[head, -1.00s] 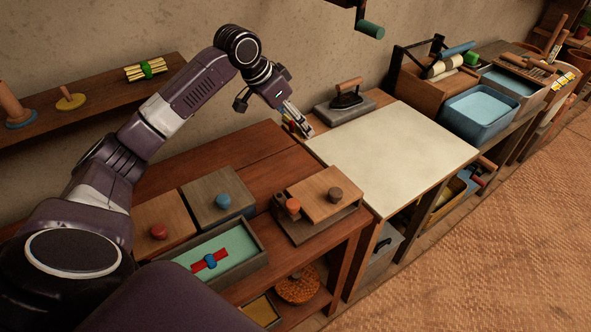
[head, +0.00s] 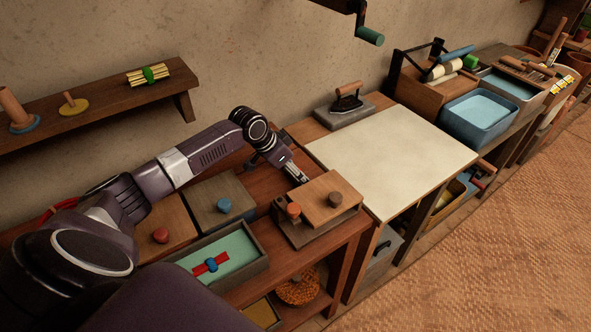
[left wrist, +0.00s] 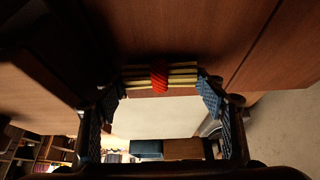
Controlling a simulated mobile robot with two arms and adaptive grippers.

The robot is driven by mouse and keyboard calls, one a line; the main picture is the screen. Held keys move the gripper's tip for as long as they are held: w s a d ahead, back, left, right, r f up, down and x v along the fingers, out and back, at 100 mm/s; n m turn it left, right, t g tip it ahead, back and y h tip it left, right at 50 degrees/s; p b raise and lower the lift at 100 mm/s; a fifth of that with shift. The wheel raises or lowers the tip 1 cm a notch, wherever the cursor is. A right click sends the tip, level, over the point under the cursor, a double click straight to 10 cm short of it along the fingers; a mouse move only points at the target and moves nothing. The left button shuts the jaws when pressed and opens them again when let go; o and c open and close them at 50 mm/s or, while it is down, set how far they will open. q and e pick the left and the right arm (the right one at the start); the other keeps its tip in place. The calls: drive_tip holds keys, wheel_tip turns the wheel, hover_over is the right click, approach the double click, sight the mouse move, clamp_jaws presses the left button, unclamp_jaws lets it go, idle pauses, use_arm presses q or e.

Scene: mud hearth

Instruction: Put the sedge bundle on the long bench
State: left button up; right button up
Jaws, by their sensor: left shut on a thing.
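In the left wrist view my left gripper (left wrist: 160,93) is shut on a bundle of pale stalks with a red band (left wrist: 159,78), likely the sedge bundle. The bundle lies crosswise between the two fingers, against a brown wood surface; I cannot tell whether it touches that wood. In the head view the left gripper (head: 298,177) is low over the reddish-brown wooden bench (head: 265,180), just behind the knobbed board, and the bundle is hidden. I cannot tell for sure which surface is the long bench. My right gripper is not in view.
Lidded boxes with a red knob (head: 160,236) and a blue knob (head: 224,204), a green-lined tray (head: 238,252) and a knobbed board (head: 318,197) crowd the bench. A green-banded bundle (head: 149,75) lies on the wall shelf. The pale tabletop (head: 395,155) is clear.

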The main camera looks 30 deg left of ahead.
use_arm(q)
drive_tip(key=o, duration=1.1)
drive_tip(key=shift+r, duration=0.2)
drive_tip(key=b+v, duration=0.1)
drive_tip(key=v, duration=1)
drive_tip(key=shift+s+r, duration=0.2)
drive_tip(key=shift+r, duration=0.15)
